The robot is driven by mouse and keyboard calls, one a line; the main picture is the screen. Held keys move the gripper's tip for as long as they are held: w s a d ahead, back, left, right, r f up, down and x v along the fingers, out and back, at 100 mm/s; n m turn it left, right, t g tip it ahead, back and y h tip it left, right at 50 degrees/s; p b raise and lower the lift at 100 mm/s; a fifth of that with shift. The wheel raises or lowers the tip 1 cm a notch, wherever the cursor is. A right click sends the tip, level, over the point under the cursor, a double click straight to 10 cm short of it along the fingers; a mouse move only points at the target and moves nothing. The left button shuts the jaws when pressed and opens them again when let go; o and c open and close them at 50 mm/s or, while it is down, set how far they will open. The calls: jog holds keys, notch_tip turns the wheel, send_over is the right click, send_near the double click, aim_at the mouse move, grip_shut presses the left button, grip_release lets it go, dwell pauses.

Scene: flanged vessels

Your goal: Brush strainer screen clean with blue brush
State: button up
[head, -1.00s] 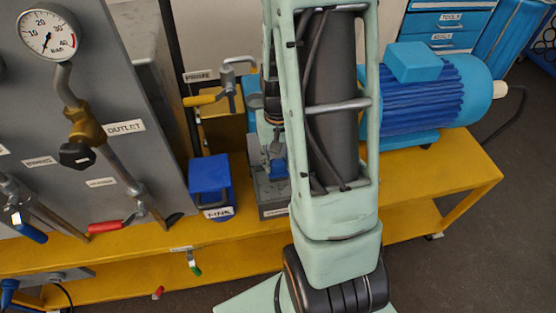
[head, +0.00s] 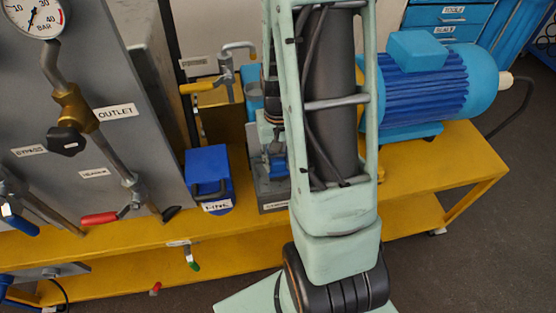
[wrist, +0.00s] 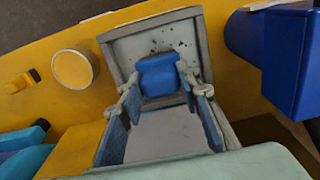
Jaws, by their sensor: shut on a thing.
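In the wrist view my gripper (wrist: 159,84) has its two fingers with blue pads closed on a blue block, the blue brush (wrist: 158,73). The brush is over the far part of a grey framed tray. The pale screen surface (wrist: 135,48) in it carries dark specks beyond and beside the brush. I cannot tell whether the bristles touch the screen, as the brush body hides them. In the head view my arm hides much of the grey tray (head: 273,196), and a small blue part shows above it.
A blue box (head: 208,178) stands left of the tray on the yellow bench (head: 405,200); the box is at right in the wrist view (wrist: 288,62). A blue motor (head: 425,88) stands at right. A grey panel with gauge (head: 33,15) and valves is at left.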

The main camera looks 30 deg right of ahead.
jog(key=shift+f, duration=0.2)
jog(key=shift+a, duration=0.1)
jog(key=shift+s+a+r, duration=0.1)
jog(key=shift+s+a, duration=0.5)
jog(key=shift+a, duration=0.35)
jog(key=shift+s+a, duration=0.55)
jog(key=shift+a, duration=0.35)
jog(key=shift+s+d+f+b, duration=0.1)
jog(key=shift+s+d+b, duration=0.1)
jog(key=shift+d, duration=0.4)
jog(key=shift+s+d+f+b, duration=0.1)
jog(key=shift+s+d+b, duration=0.1)
jog(key=shift+d, duration=0.4)
jog(key=shift+s+d, duration=0.1)
jog(key=shift+d, duration=0.2)
